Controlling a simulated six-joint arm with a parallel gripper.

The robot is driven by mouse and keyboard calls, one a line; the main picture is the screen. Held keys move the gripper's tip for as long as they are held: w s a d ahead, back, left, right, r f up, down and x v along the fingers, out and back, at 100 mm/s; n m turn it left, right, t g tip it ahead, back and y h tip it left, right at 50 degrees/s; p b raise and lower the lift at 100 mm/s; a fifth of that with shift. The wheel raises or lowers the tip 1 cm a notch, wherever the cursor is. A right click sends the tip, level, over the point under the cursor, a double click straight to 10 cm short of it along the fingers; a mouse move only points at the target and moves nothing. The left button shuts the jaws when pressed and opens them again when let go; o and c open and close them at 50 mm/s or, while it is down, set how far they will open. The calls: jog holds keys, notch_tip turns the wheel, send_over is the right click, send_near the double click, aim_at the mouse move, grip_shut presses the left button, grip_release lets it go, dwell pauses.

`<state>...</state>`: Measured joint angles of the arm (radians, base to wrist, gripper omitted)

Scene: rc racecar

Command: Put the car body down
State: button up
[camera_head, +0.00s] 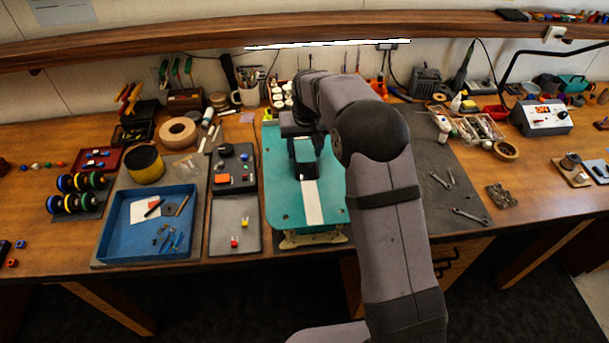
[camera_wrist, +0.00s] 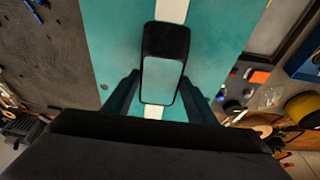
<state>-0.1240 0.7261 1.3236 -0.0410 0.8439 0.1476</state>
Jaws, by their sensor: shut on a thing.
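The car body (camera_head: 283,207) is a broad teal shell with a white stripe down its middle and a raised black-sided cabin with a teal top. It lies roughly level at the middle of the bench in the head view; the wrist view shows its teal surface (camera_wrist: 116,40) close up. My gripper (camera_wrist: 158,98) is shut on the cabin, with one dark finger on each side. A beige part (camera_head: 312,239) shows under the body's near edge. I cannot tell whether the body rests on it or hangs just above. My arm hides the body's far right part.
A blue tray (camera_head: 104,251) with tools and a dark tray (camera_head: 249,247) with small parts lie to the left. On the right, a dark mat (camera_head: 436,205) holds wrenches and has bare room. A wooden shelf (camera_head: 300,38) spans the back.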

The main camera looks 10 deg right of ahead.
aim_at(320, 162)
dwell(0.3)
jog(key=shift+m, duration=0.4)
jog(key=d, duration=0.1)
jog(key=d+r, duration=0.1)
jog(key=d, duration=0.1)
jog(key=s+d+b, duration=0.1)
jog(key=shift+d+r, duration=0.15)
jog(key=shift+r, duration=0.15)
jog(key=w+d+b, duration=0.2)
jog(key=d+b, duration=0.2)
jog(key=d, duration=2.4)
jog(key=shift+n, duration=0.4)
jog(key=shift+s+a+f+p, duration=0.15)
jog(key=shift+f+p, duration=0.4)
jog(key=shift+f, duration=2.05)
jog(key=shift+s+f+p, duration=0.1)
jog(key=shift+f+p, duration=0.45)
jog(key=shift+f, duration=2)
jog(key=shift+f, duration=0.2)
jog(key=o, duration=1.1)
jog(key=shift+c, duration=0.2)
